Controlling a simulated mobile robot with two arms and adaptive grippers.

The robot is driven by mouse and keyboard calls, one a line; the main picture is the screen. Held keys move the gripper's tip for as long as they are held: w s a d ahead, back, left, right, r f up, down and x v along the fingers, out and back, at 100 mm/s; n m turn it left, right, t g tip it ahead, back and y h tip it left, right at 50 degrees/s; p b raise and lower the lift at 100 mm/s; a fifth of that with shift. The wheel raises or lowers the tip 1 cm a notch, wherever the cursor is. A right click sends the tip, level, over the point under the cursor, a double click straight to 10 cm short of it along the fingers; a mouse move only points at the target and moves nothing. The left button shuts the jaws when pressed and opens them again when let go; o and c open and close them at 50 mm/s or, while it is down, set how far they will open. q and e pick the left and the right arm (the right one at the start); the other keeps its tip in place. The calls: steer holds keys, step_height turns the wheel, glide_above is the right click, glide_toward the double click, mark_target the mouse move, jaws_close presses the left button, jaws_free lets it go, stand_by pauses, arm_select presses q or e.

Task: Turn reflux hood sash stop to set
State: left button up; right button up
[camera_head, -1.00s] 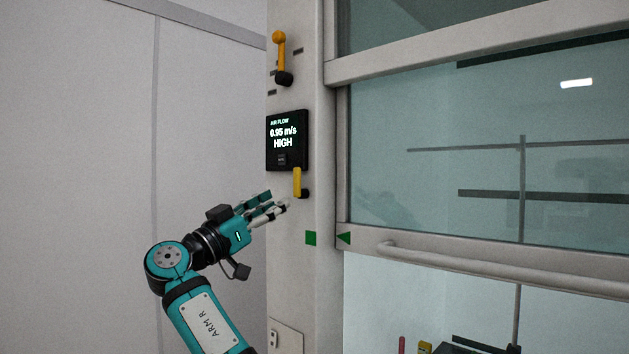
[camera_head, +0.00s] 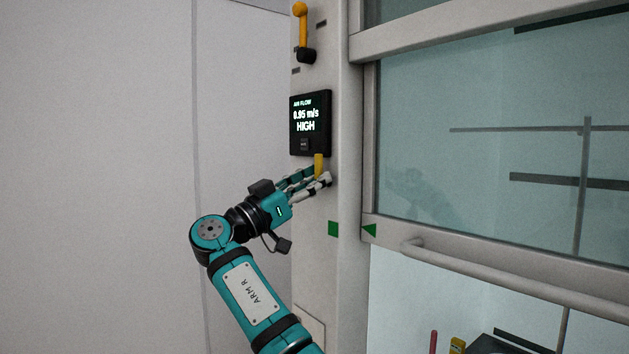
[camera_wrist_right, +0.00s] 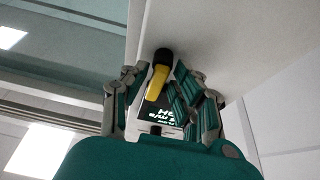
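A yellow lever (camera_head: 319,164) points up on the hood's post, just below the air flow display. In the right wrist view the same lever (camera_wrist_right: 157,82) shows with its black pivot (camera_wrist_right: 163,56). My right gripper (camera_head: 318,181) is at this lever; its fingers hide the pivot in the head view. In the right wrist view my right gripper (camera_wrist_right: 161,72) is open, with fingers on both sides of the lever and gaps visible. A second yellow lever (camera_head: 302,25), also upright on a black pivot, sits above the display. My left gripper is not in view.
The air flow display (camera_head: 310,124) reads 0.95 m/s HIGH. The glass sash (camera_head: 470,190) with its bar handle (camera_head: 480,270) is right of the post. A green square (camera_head: 333,229) and a green triangle (camera_head: 369,230) line up below the lever. Left of the post is plain wall.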

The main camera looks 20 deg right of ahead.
steer(key=shift+d, duration=0.1)
jaws_close()
steer(key=shift+w+n+t+y+b, duration=0.2)
steer(key=shift+n+t+y, duration=0.8)
steer(key=shift+n, duration=2.7)
steer(key=shift+s+n+t+y+b, duration=0.1)
steer(key=shift+n+t+y+b, duration=0.35)
steer(key=shift+n+y, duration=2.2)
steer(key=shift+w+n+t+y+b, duration=0.25)
steer(key=shift+n+t, duration=0.5)
steer(key=shift+n, duration=4)
steer(key=shift+s, duration=0.2)
